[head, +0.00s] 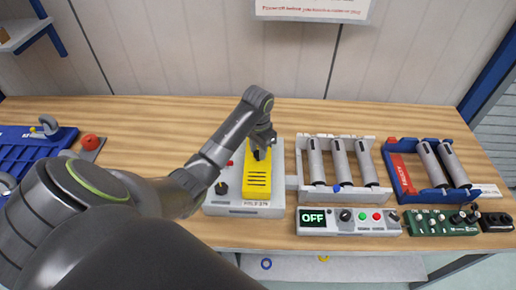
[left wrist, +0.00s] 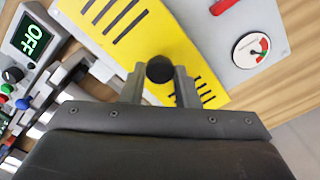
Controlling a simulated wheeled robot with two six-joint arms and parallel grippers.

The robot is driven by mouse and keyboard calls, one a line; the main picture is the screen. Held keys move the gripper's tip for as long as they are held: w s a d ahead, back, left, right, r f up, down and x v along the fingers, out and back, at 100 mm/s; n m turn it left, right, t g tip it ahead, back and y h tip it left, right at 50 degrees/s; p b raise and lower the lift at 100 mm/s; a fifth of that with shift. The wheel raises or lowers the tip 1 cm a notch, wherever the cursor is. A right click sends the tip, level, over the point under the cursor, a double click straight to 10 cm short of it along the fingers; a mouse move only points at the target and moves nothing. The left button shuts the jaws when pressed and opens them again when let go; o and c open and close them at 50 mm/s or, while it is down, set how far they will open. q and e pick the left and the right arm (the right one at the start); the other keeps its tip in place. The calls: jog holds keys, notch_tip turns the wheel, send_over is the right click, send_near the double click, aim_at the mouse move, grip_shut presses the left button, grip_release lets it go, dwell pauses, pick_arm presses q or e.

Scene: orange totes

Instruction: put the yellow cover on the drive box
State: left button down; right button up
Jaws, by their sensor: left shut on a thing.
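The yellow cover (head: 257,181) has rows of black slots and a dark round knob (left wrist: 160,69). It lies over the right part of the light grey drive box (head: 232,206); I cannot tell whether it rests fully on it or is slightly raised. In the left wrist view the cover (left wrist: 165,30) spans the picture, with the box (left wrist: 222,48), a red bar and a round gauge (left wrist: 251,49) beside it. My left gripper (head: 261,150) is above the cover, its fingers shut on the knob. My right gripper is not in view.
Right of the box are a white roller frame (head: 328,143), a control panel reading OFF (head: 340,228), a blue roller frame (head: 428,194) and a green board (head: 440,229). A blue tray (head: 35,150) and a red knob (head: 90,142) are at left. The table's back strip is clear.

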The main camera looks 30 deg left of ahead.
pick_arm(q)
jog(key=shift+f, duration=0.2)
jog(key=c, duration=1)
grip_release()
jog(key=shift+c, duration=0.2)
